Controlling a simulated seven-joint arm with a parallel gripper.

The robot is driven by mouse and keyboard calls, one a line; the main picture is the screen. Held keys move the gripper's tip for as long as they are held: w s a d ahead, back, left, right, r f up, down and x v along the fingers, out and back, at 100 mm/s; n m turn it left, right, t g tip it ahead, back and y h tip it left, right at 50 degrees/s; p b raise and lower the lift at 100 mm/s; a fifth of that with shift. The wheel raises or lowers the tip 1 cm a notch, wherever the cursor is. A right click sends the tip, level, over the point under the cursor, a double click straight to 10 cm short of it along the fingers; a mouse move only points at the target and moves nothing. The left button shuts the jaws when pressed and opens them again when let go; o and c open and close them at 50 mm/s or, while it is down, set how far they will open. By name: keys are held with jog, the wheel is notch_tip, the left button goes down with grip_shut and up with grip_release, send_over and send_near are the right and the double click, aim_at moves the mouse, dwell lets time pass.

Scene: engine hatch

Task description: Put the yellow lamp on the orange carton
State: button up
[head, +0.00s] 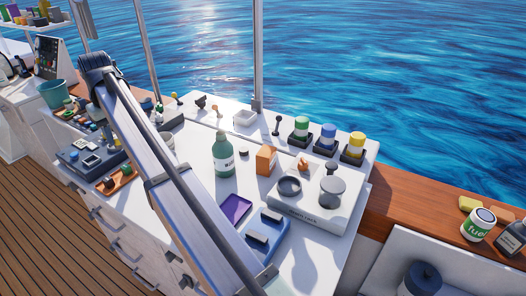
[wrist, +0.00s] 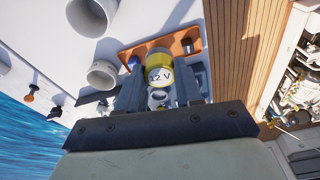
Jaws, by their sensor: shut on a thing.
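In the wrist view, my gripper (wrist: 162,84) is shut on the yellow lamp (wrist: 159,58), a short round yellow body with a pale band marked "12 V". Its two grey fingers lie on either side of it. An orange tray (wrist: 187,42) shows just behind the lamp; whether the lamp touches it I cannot tell. In the head view, the orange carton (head: 266,161) stands upright on the white counter, right of the green bottle. I cannot make out my gripper or the lamp in the head view, where my arm crosses the scene.
The green bottle (head: 223,155) stands close left of the carton. A purple tray (head: 235,209) and a blue tray (head: 262,236) lie in front. A white board (head: 316,214) with a round black dish is to the right. Several coloured cans stand at the back edge.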

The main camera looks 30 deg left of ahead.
jog(key=r, duration=0.6)
jog(key=shift+w+d, duration=0.3)
jog(key=shift+w, duration=0.1)
jog(key=w+d+m, duration=0.3)
jog(key=w+d, duration=0.9)
jog(key=w, duration=0.2)
jog(key=m, duration=0.4)
send_over(266, 150)
notch_tip(266, 150, down, 5)
jog(key=shift+t+h, duration=0.3)
jog(key=shift+t, duration=0.1)
jog(key=shift+s+d+f, duration=0.15)
jog(key=shift+f, duration=2.4)
jog(key=shift+s+d+f, duration=0.1)
jog(key=shift+s+f, duration=0.05)
jog(key=shift+f, duration=2.35)
jog(key=shift+f, duration=0.1)
jog(key=o, duration=1)
